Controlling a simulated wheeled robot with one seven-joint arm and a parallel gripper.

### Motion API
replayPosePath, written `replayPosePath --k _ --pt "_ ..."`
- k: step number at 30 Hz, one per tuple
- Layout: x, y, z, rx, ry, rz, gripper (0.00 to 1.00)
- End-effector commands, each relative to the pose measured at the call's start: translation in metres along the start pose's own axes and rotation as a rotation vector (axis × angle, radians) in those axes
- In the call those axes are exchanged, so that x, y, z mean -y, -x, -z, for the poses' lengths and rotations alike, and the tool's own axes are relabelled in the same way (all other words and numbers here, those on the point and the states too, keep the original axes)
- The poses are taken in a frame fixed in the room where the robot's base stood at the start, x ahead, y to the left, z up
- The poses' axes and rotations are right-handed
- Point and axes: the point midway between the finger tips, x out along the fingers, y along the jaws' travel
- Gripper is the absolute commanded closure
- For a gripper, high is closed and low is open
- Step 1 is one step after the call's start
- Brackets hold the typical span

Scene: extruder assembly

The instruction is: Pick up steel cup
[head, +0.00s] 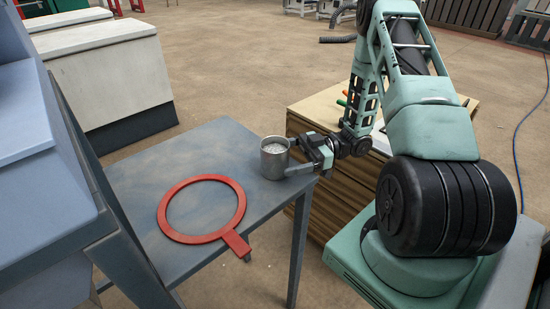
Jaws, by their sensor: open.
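The steel cup (273,164) stands upright near the right corner of the grey-blue table (150,152), with whitish contents showing inside. A handle-like grey bar reaches from its side toward the right. My gripper (306,160) is at the cup's right side, level with it, with its jaws open around or beside that bar; I cannot tell which. Part of the gap between the jaws is hidden, and I cannot tell if the fingers touch the cup.
A flat red ring with a tab (237,243) lies on the table left of the cup. A blue-grey machine (40,190) borders the table's left. The table's back left is clear.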

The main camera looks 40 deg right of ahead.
Motion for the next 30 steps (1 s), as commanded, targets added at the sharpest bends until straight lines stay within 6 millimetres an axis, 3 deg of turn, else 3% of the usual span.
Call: replayPosePath --k 3,7,14,15,21,30 --pt "0.003 -0.019 0.011 -0.002 -0.002 0.004 0.14" --pt "0.003 -0.036 0.009 -0.002 0.000 0.002 0.14" --pt "0.003 -0.040 0.006 -0.001 0.002 0.000 0.14" --pt "0.003 -0.040 0.006 -0.001 0.002 0.000 0.17" --pt "0.003 -0.040 0.006 -0.001 0.002 0.000 0.68" --pt "0.002 -0.040 0.007 -0.002 0.002 0.000 0.68"
